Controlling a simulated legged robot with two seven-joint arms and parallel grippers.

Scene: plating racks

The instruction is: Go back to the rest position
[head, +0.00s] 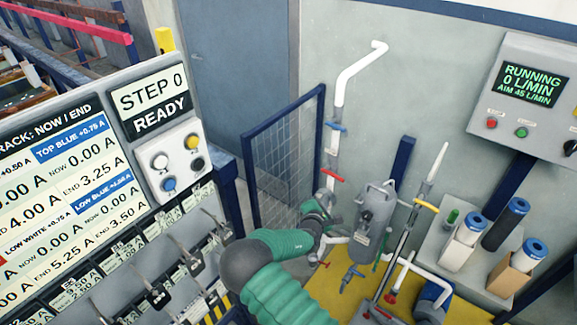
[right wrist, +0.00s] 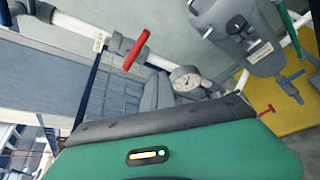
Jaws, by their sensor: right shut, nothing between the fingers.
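My right arm comes up from the bottom of the head view in a green sleeve. Its grey right gripper (head: 325,205) is shut and empty, in front of the pipework and left of the grey filter vessel (head: 372,222). I cannot tell whether it touches the pipe behind it. In the right wrist view, my green and grey wrist housing fills the lower part. My left gripper is in neither view.
A control panel (head: 155,100) reading "STEP 0 READY" stands at left above clips. A white pipe (head: 345,80) with a red valve handle (head: 333,175) rises behind the gripper. A mesh gate (head: 285,150) is behind. A flow panel (head: 530,85) and cartridges (head: 505,224) are at right.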

